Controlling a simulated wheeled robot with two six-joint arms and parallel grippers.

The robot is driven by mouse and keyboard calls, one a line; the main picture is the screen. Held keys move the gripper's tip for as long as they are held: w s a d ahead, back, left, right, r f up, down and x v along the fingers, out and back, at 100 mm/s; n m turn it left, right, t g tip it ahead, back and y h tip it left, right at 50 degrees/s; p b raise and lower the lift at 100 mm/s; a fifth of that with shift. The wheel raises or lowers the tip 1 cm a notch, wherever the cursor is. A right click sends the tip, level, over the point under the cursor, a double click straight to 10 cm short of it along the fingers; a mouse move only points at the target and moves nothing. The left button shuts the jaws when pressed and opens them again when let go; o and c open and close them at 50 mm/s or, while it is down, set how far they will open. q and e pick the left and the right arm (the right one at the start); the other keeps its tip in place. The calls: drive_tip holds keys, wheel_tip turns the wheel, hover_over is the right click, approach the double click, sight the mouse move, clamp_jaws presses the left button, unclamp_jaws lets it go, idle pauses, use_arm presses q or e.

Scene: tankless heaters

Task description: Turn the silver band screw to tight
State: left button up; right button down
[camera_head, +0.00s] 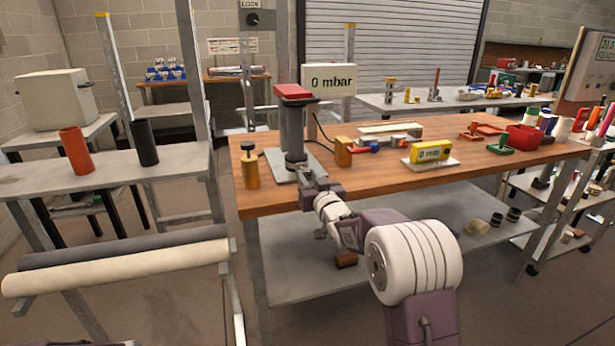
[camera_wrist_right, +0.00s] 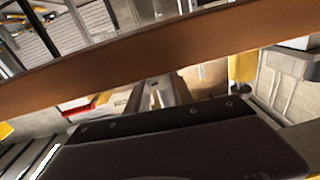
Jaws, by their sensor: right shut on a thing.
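A grey upright cylinder (camera_head: 292,130) with a red top (camera_head: 292,91) stands on a metal plate (camera_head: 282,168) near the left end of the wooden workbench. My right gripper (camera_head: 305,172) reaches over the bench's front edge to the lower front of this cylinder. It is shut on a small part there, which appears to be the silver band screw; the jaws and wrist hide it. In the right wrist view, the gripper's fingers (camera_wrist_right: 166,92) point away past its dark body, and the held part is too small to make out. My left gripper is not in view.
A lower shelf (camera_head: 290,270) lies beneath. Pipes (camera_head: 118,268) lie on a rack at left.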

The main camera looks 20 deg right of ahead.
drive_tip(key=m, duration=0.3)
drive_tip(key=shift+m, duration=0.4)
drive_tip(key=shift+m+p, duration=0.3)
drive_tip(key=shift+m, duration=1.6)
drive_tip(key=shift+f, duration=0.1)
drive_tip(key=c, duration=1.4)
unclamp_jaws()
